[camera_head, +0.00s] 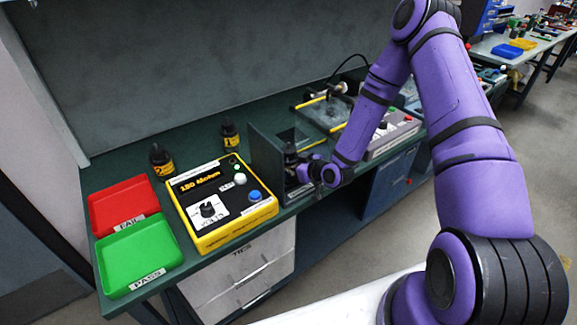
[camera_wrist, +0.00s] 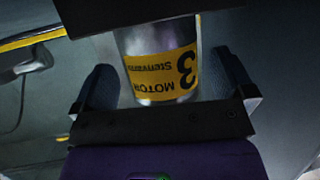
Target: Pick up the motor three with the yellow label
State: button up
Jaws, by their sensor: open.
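Motor three (camera_wrist: 160,72) is a silver cylinder with a yellow label reading "MOTOR 3", upside down in the wrist view. My gripper (camera_wrist: 165,80) is open, with one dark finger on each side of the motor. A gap shows on both sides of it, and its upper end is cut off by a dark part. In the head view my gripper (camera_head: 303,171) is at the grey open-fronted box right of the yellow tester. A small dark upright shape shows there, partly hidden by the gripper, and the label cannot be read.
Two dark motors with yellow labels stand on the green bench, one behind the trays (camera_head: 161,160) and one behind the tester (camera_head: 230,135). A red FAIL tray (camera_head: 125,205), a green PASS tray (camera_head: 139,259) and the yellow tester (camera_head: 220,200) are left. A grey button panel (camera_head: 392,135) is right.

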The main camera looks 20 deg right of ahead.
jog(key=shift+w+a+f, duration=0.25)
jog(key=shift+w+a, duration=0.05)
jog(key=shift+w, duration=0.25)
jog(key=c, duration=1.6)
jog(key=shift+r, duration=0.1)
grip_shut()
jog(key=shift+w+r, duration=0.1)
jog(key=shift+r, duration=0.05)
